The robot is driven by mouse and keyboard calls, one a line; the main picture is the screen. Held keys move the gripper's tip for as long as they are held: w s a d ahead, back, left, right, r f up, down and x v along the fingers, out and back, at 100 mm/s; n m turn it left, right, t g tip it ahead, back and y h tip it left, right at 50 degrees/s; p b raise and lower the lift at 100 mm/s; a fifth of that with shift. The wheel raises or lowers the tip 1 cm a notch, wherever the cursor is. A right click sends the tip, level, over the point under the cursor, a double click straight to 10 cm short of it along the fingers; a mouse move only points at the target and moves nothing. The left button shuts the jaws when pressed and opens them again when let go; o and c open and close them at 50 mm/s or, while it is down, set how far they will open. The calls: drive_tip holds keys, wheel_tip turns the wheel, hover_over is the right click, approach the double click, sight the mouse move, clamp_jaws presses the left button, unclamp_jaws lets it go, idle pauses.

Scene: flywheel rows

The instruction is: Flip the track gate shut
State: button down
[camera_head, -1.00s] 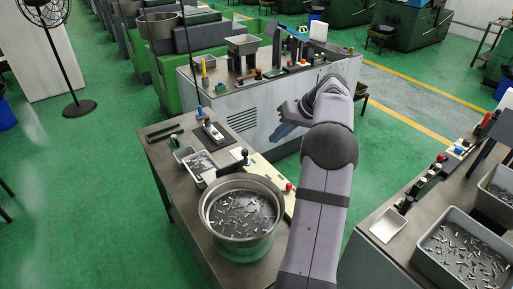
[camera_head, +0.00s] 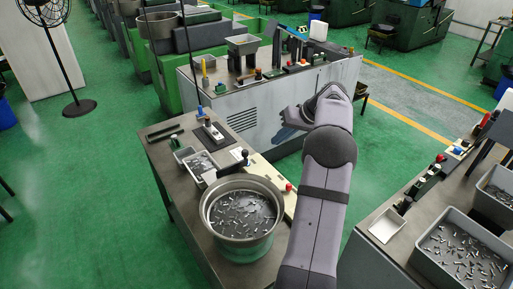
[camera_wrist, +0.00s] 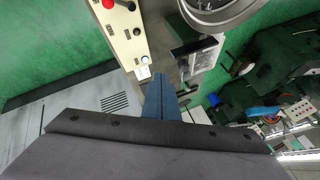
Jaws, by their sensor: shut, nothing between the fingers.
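In the head view, a dark lever with a black round knob (camera_head: 245,153) sticks up beside the bowl feeder (camera_head: 240,242), over the short track (camera_head: 226,170) toward the parts tray. It looks like the track gate, but its hinge is too small to make out. My gripper (camera_head: 289,130) hangs beyond the bench to the right of this lever, apart from it. In the wrist view, my blue fingers (camera_wrist: 162,82) are together and empty. A dark flat plate (camera_wrist: 192,48) by the bowl rim lies past the fingertips; I cannot tell whether it is the gate.
Parts trays (camera_head: 203,178) and a small block fixture (camera_head: 212,132) stand on the bench (camera_head: 160,150). A grey machine cabinet (camera_head: 235,105) stands behind.

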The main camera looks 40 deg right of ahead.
sight(246, 154)
drive_tip(key=w+a+f+p, duration=0.5)
drive_tip(key=f, duration=0.1)
drive_tip(key=shift+w+a, duration=0.15)
drive_tip(key=shift+w, duration=0.2)
idle(0.3)
drive_tip(key=a+b, duration=0.4)
drive_tip(key=shift+a+f+b, duration=0.15)
drive_tip(key=shift+f+b, duration=0.05)
drive_tip(key=shift+b, duration=0.15)
drive_tip(key=shift+a+r, duration=0.15)
drive_tip(key=shift+a, duration=0.25)
